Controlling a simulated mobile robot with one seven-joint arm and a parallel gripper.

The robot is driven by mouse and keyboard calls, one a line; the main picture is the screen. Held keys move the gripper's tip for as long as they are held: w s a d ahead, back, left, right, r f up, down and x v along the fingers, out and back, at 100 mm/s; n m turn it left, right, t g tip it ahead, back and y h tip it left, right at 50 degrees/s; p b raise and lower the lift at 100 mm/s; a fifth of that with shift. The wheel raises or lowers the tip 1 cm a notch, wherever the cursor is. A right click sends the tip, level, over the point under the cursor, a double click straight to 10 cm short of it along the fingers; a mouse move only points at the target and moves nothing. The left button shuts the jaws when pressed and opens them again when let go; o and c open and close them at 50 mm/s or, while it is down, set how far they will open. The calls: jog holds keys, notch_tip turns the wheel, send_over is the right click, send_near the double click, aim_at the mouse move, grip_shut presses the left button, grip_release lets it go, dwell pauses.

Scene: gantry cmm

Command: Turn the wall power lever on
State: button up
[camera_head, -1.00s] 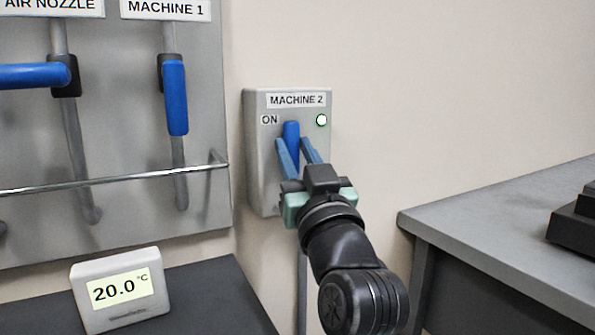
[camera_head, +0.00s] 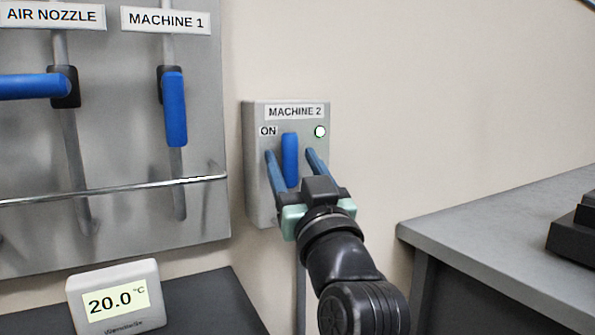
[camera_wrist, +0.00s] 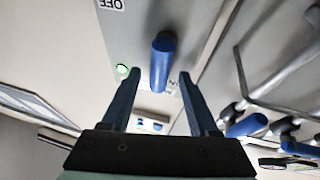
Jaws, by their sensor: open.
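The wall power lever is a blue handle (camera_head: 290,160) on a grey box (camera_head: 259,185) labelled MACHINE 2. It stands upright, with its top near the ON label (camera_head: 268,131). A round light (camera_head: 320,132) on the box glows white with a green edge. My gripper (camera_head: 289,155) is open, with one blue finger on each side of the lever and gaps showing to both. In the wrist view the lever (camera_wrist: 162,62) sits between and beyond the open fingertips (camera_wrist: 158,76), and an OFF label (camera_wrist: 111,4) shows at the top edge.
At left, a grey panel (camera_head: 130,190) carries blue valve handles for AIR NOZZLE (camera_head: 35,86) and MACHINE 1 (camera_head: 174,110), with a metal rail (camera_head: 130,186) in front. A display reading 20.0 °C (camera_head: 115,298) stands below. A grey table (camera_head: 480,235) is at right.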

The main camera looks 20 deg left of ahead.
jog(key=v, duration=1.3)
jog(key=s+d+r+m+t+h+p, duration=0.1)
jog(key=s+d+r+m+t+h, duration=0.35)
jog(key=d+r+h, duration=0.35)
jog(key=s+d+r+m+t+h+p, duration=0.1)
jog(key=s+d+r+m+t+h, duration=0.35)
jog(key=r+t+h, duration=0.35)
notch_tip(320, 180, up, 38)
jog(key=g+y+p, duration=0.1)
jog(key=g+p, duration=0.1)
jog(key=p, duration=3.4)
jog(key=shift+w+d+n, duration=0.2)
jog(key=shift+n, duration=0.1)
jog(key=shift+f, duration=0.15)
